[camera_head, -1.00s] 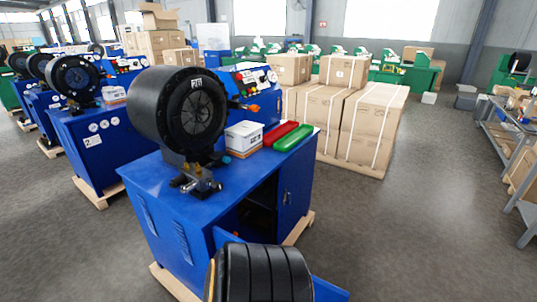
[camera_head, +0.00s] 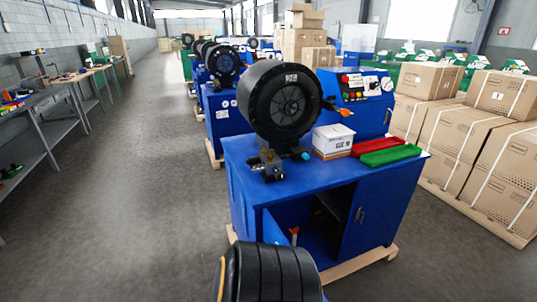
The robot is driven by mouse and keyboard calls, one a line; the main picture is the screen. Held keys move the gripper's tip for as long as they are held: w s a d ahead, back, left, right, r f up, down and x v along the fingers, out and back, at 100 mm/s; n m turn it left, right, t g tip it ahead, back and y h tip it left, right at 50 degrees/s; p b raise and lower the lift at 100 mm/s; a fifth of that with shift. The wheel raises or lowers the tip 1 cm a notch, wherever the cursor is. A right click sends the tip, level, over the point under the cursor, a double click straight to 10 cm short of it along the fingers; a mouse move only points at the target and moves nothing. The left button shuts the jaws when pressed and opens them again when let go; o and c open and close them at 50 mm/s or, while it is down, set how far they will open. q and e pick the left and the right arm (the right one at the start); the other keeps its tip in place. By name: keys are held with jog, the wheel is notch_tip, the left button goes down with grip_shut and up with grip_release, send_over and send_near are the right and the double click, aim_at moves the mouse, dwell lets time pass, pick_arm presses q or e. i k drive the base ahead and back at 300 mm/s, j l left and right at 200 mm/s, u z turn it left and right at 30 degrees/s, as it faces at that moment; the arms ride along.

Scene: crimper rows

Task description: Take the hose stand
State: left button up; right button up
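A blue crimper machine (camera_head: 300,205) stands ahead with a large black crimping head (camera_head: 283,105) on its top. A small metal stand with brass-coloured fittings (camera_head: 268,166) sits at the front left of the machine top, just below the head. I cannot tell for certain whether this is the hose stand. A white box (camera_head: 332,140), a red tray (camera_head: 376,147) and a green tray (camera_head: 391,156) lie to its right on the same top. Neither of my grippers is in view.
The machine's cabinet door (camera_head: 296,246) stands open at the front. A wooden pallet (camera_head: 365,266) juts out beneath it. Stacked cartons (camera_head: 478,130) stand at the right. More crimpers (camera_head: 222,100) line up behind. A grey workbench (camera_head: 40,125) stands at the left, with a clear floor aisle between.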

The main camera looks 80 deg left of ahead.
aim_at(293, 241)
jog(key=i+u, duration=0.1)
jog(key=u, duration=0.35)
jog(key=i+u, duration=0.1)
jog(key=u, duration=0.35)
jog(key=i+l+u, duration=0.1)
jog(key=u, duration=0.35)
jog(key=l+u, duration=0.15)
jog(key=u, duration=0.3)
jog(key=i+l+u, duration=0.15)
jog(key=u, duration=0.3)
jog(key=l+u, duration=0.15)
jog(key=u, duration=0.3)
jog(key=l+u, duration=0.2)
jog(key=u, duration=0.25)
